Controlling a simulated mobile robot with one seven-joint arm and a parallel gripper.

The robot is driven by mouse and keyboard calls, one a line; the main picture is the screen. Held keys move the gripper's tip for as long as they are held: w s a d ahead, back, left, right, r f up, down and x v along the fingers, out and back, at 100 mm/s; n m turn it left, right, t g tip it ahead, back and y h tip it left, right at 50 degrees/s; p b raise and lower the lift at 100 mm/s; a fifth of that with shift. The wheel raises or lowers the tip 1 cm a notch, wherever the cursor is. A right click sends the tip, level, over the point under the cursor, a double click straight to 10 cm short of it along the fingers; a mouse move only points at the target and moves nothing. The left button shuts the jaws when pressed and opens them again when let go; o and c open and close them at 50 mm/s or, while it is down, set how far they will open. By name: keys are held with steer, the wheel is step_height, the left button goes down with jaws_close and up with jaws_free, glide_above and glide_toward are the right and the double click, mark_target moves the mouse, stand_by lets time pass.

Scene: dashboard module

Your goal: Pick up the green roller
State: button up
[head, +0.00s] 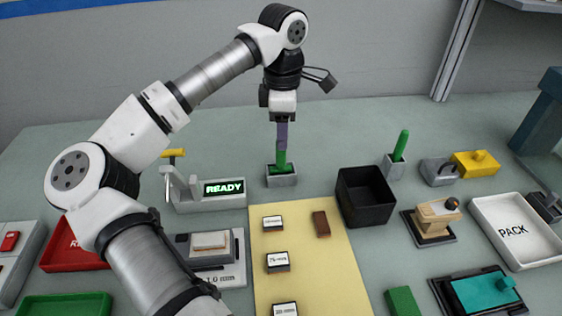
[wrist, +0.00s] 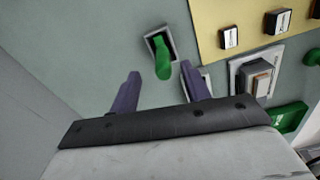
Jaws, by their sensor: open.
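A green roller (head: 281,161) stands upright in a small grey holder (head: 281,181) at the middle back of the table. It also shows in the wrist view (wrist: 162,62), its lower end in the holder's dark opening. My gripper (head: 281,147) points down directly above it, with purple fingers. In the wrist view my gripper (wrist: 162,77) is open, its fingers spread on either side of the roller's line, with nothing held. Whether the fingertips overlap the roller's top in height is hard to tell. A similar green rod (head: 401,145) leans in another grey holder (head: 394,168) to the right.
A black bin (head: 365,212) stands right of the holder. A grey fixture with a READY display (head: 224,188) is close on the left. A yellow mat (head: 300,240) with small labelled blocks lies in front. A white PACK tray (head: 545,250) is far right.

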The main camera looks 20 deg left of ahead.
mark_target(281, 168)
steer(key=shift+s+f+p, duration=0.2)
steer(key=shift+f+p, duration=0.8)
steer(key=shift+f, duration=1.8)
jaws_close()
steer(key=shift+r, duration=0.1)
step_height(281, 168, up, 20)
steer(key=b, duration=0.2)
steer(key=shift+s, duration=0.15)
